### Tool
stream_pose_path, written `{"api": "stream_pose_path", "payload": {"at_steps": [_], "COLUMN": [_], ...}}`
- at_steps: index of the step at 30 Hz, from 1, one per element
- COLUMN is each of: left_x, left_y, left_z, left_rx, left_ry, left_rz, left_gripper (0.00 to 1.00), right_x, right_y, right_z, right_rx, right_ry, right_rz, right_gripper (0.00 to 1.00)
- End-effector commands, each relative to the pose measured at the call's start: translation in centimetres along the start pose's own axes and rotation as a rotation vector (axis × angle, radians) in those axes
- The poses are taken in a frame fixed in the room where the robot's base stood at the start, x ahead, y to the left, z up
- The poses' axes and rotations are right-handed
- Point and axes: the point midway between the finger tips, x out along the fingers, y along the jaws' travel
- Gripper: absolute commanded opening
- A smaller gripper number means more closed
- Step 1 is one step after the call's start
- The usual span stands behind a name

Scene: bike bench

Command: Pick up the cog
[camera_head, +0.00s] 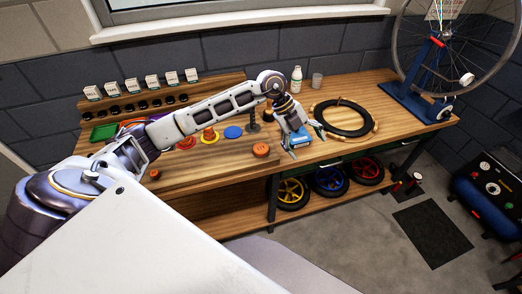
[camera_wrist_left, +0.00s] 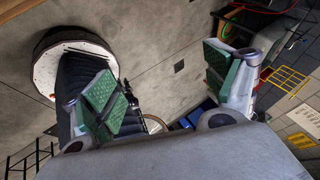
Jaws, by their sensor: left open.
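No cog can be made out in that view. My right gripper is not in view.
A white bottle (camera_head: 297,79) and a cup (camera_head: 317,81) stand behind. A wheel stand (camera_head: 416,100) is at the right end. Small boxes (camera_head: 132,85) line the back shelf.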

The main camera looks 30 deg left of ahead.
Motion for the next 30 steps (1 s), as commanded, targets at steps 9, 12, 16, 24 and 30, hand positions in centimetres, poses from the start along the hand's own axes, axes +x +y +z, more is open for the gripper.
{"api": "stream_pose_path", "payload": {"at_steps": [9,12,16,24,30], "left_x": [-6.5,-8.7,-10.7,-11.6,-11.5], "left_y": [5.2,6.6,7.8,8.3,8.3], "left_z": [7.4,9.1,10.3,10.8,10.8], "left_rx": [-0.174,-0.234,-0.288,-0.315,-0.313], "left_ry": [-0.296,-0.377,-0.447,-0.477,-0.475], "left_rz": [0.267,0.327,0.377,0.397,0.397], "left_gripper": [0.86,0.86,0.86,0.86,0.86], "right_x": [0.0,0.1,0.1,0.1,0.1], "right_y": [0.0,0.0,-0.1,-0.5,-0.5], "right_z": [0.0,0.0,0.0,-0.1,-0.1], "right_rx": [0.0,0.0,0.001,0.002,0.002], "right_ry": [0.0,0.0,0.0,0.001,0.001], "right_rz": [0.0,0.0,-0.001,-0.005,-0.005], "right_gripper": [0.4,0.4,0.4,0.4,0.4]}}
